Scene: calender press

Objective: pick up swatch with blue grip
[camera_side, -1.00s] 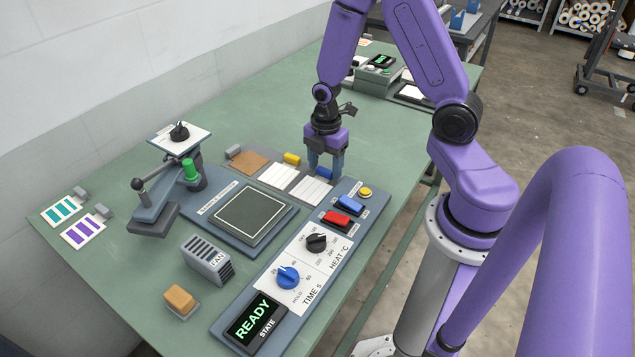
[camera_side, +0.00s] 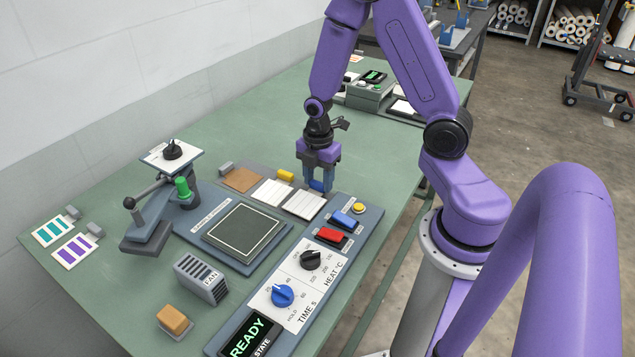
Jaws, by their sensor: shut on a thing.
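My gripper (camera_side: 318,183) points down and is shut on the blue grip. The fingers partly hide the grip. The white sheet seems to lie on the strip; I cannot tell any small lift.
Beside it are a white swatch with a yellow grip (camera_side: 271,192) and a brown swatch with a grey grip (camera_side: 241,180). The press plate (camera_side: 243,233), blue switch (camera_side: 343,219), red switch (camera_side: 331,235) and yellow button (camera_side: 358,208) are near. A lever press arm (camera_side: 148,234) stands left.

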